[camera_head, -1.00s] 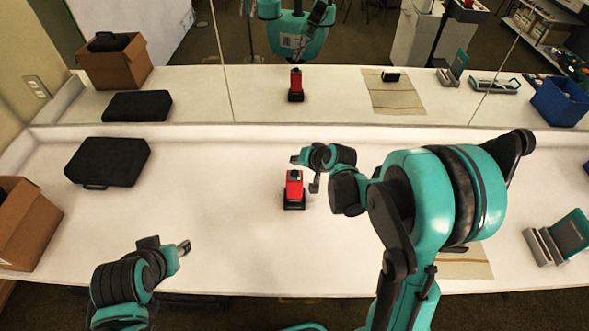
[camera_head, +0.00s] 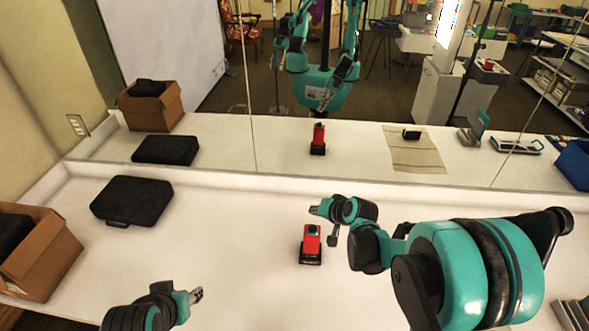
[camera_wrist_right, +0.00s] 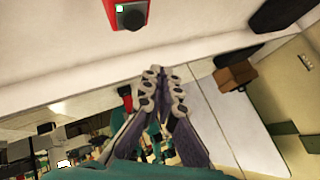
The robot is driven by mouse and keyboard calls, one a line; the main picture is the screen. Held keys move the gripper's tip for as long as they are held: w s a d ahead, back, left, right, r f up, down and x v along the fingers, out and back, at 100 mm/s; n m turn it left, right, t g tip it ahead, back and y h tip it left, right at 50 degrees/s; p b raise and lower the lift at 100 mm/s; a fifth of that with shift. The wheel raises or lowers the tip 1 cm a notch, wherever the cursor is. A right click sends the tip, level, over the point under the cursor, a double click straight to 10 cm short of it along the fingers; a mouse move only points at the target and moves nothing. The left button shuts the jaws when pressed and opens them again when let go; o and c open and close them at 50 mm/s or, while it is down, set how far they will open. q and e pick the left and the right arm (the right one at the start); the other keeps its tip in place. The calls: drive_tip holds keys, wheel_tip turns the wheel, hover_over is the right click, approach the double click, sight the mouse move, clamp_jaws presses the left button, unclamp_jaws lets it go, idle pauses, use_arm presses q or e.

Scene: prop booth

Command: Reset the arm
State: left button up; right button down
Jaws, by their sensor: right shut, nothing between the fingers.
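My right gripper (camera_head: 325,222) is shut and empty, just beside and above a red device (camera_head: 311,240) with a black base standing on the white counter. In the right wrist view its fingers (camera_wrist_right: 162,76) meet at the tips with nothing between them. The red device (camera_wrist_right: 126,12) shows there at the top edge, apart from the fingers. My left gripper (camera_head: 196,295) is low at the left over the counter's front part. Its fingers are too small to tell open from shut.
A black case (camera_head: 132,200) lies at the left of the white counter (camera_head: 235,235). A cardboard box (camera_head: 45,262) stands at the far left. A mirror (camera_head: 215,140) along the back reflects the counter. The counter between the case and the red device is clear.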

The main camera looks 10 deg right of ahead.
drive_tip(key=s+n+g+h+b, duration=0.1)
drive_tip(key=s+n+h+b, duration=0.2)
drive_tip(key=s, duration=2.2)
drive_tip(key=n+b, duration=0.2)
drive_tip(key=b, duration=0.3)
drive_tip(key=shift+f+g, duration=0.25)
drive_tip(key=shift+g, duration=0.05)
